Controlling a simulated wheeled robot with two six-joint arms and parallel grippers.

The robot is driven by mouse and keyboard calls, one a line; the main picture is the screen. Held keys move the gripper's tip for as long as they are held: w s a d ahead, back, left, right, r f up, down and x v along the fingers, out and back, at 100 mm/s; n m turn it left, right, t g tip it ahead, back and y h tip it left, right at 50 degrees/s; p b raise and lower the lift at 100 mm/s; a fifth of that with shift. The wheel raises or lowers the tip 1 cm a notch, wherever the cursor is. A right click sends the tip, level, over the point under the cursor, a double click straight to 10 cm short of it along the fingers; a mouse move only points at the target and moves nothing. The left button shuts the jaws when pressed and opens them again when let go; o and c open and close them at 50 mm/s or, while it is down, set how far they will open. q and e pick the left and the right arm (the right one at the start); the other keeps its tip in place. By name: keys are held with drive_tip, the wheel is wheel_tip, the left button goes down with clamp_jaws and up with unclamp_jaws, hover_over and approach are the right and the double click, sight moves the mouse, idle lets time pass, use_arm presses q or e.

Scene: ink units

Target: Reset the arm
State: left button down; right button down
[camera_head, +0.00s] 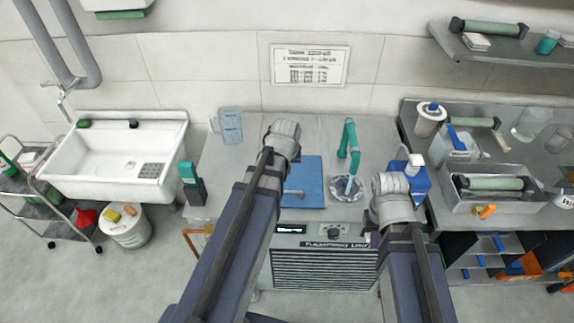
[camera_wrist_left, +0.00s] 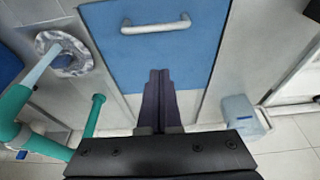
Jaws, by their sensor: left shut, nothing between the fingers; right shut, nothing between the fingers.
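My left arm (camera_head: 232,230) reaches in from the lower left in the head view, its wrist above the far left corner of a blue lid (camera_head: 312,175); its fingertips are hidden there. In the left wrist view my left gripper (camera_wrist_left: 160,78) is shut and empty, its fingers pointing over the lid (camera_wrist_left: 190,60), apart from its metal handle (camera_wrist_left: 156,27). My right arm (camera_head: 408,265) comes in from the lower right. My right gripper (camera_head: 388,184) is shut and empty near a blue bottle with a white cap (camera_head: 418,183); its fingers are mostly hidden.
A green tap (camera_head: 349,140) stands on the counter between the arms; its drain also shows in the left wrist view. A clear bluish container (camera_head: 230,125) and a dark green-topped device (camera_head: 194,188) stand left. A white sink (camera_head: 100,155) is farther left, a cluttered steel bench right.

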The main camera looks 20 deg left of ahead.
use_arm(q)
drive_tip(key=shift+r, duration=0.2)
drive_tip(key=s+d+m+g, duration=0.1)
drive_tip(key=s+d+m, duration=0.3)
drive_tip(key=s+d, duration=0.3)
drive_tip(key=s+d+m+g, duration=0.2)
drive_tip(key=s+d, duration=0.5)
drive_tip(key=d, duration=0.4)
drive_tip(key=shift+s+d+f+m+g, duration=0.25)
drive_tip(key=shift+d+f+m, duration=0.2)
drive_tip(key=shift+m, duration=0.45)
